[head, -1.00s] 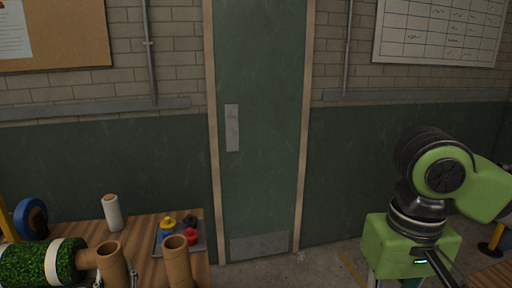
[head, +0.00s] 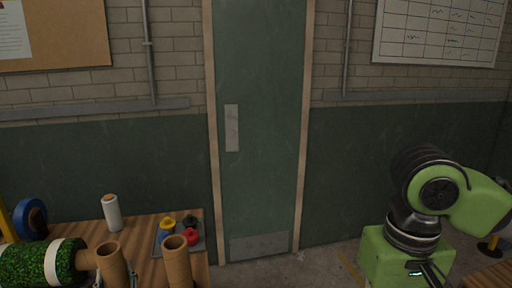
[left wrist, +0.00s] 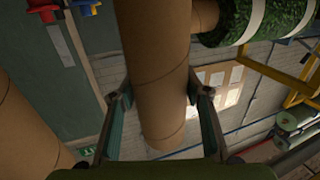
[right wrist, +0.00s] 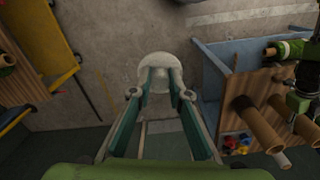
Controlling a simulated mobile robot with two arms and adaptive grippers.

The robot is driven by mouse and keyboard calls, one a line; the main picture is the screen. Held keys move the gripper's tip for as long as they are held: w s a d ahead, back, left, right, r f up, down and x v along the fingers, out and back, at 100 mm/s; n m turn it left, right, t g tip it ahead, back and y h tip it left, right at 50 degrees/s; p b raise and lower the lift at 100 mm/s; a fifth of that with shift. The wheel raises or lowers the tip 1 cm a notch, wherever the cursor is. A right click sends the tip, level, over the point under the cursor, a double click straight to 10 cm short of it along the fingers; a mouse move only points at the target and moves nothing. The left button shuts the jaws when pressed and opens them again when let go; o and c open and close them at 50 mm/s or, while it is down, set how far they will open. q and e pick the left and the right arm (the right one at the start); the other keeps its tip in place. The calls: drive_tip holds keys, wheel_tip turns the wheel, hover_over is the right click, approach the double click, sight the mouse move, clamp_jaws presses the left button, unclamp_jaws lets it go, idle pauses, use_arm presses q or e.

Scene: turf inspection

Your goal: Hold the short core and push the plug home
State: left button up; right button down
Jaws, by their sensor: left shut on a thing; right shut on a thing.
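My left gripper (left wrist: 157,97) is shut on a short brown cardboard core (left wrist: 153,45), with one finger on each side of it. In the head view the short core (head: 112,268) stands upright at the lower left, its open top showing. My right gripper (right wrist: 160,94) is shut on a pale grey-white rounded plug (right wrist: 158,70), which sits between its fingertips. In the right wrist view the plug is over the floor, apart from the cores at the right. The plug is not visible in the head view.
A green turf roll (head: 35,264) with a white band lies left of the core. A second cardboard tube (head: 177,265) stands to its right. A tray (head: 198,247) of coloured caps and a white roll (head: 112,213) are on the wooden table (head: 140,238). Floor before the door (head: 258,130) is clear.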

use_arm(q)
drive_tip(key=shift+f, duration=0.2)
use_arm(e)
drive_tip(key=shift+f, duration=2.05)
idle(0.7)
use_arm(q)
drive_tip(key=o, duration=1.1)
drive_tip(key=shift+o, duration=1.3)
drive_tip(key=shift+r, duration=0.1)
